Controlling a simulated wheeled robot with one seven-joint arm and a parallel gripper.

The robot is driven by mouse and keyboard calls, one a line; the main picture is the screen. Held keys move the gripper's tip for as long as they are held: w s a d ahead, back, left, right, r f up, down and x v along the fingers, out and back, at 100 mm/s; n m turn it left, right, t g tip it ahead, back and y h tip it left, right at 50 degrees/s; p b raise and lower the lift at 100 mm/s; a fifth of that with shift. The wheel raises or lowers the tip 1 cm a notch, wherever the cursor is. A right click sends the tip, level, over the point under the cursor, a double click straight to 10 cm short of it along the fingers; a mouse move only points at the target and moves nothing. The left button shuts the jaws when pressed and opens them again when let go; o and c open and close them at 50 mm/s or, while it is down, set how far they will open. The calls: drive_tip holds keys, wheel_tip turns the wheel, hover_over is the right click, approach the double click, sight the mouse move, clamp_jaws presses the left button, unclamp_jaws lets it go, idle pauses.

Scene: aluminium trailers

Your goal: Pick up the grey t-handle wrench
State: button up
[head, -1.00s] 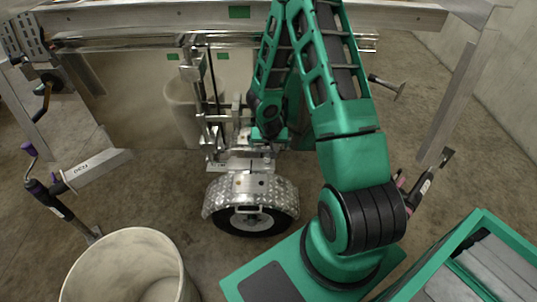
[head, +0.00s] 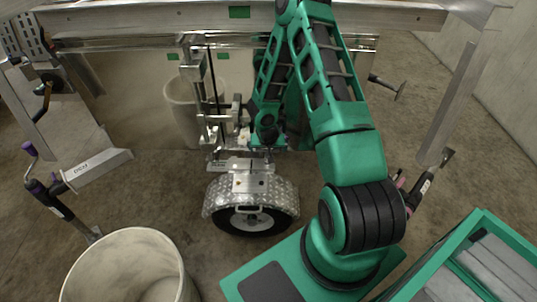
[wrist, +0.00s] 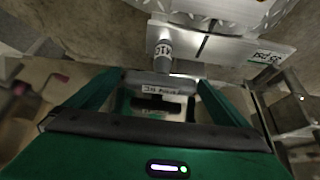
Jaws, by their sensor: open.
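In the wrist view, a grey T-shaped piece that looks like the t-handle wrench (wrist: 160,78) has a labelled crossbar and a short round stem towards a silver plate. My gripper (wrist: 158,88) is open, with one green finger at each side of the crossbar. Contact cannot be told. In the head view my gripper (head: 266,136) is small, at the middle above the wheel, and my arm hides part of that area; I cannot make out the wrench there.
A trailer wheel with a tread-plate fender (head: 251,188) stands below my gripper. Silver trailer rails (head: 120,42) cross above. A pale bin (head: 125,262) is at front left, a green crate (head: 484,222) at front right. Another T-shaped tool (head: 386,85) sticks out right of my arm.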

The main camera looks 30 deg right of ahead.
drive_tip(key=c, duration=1.5)
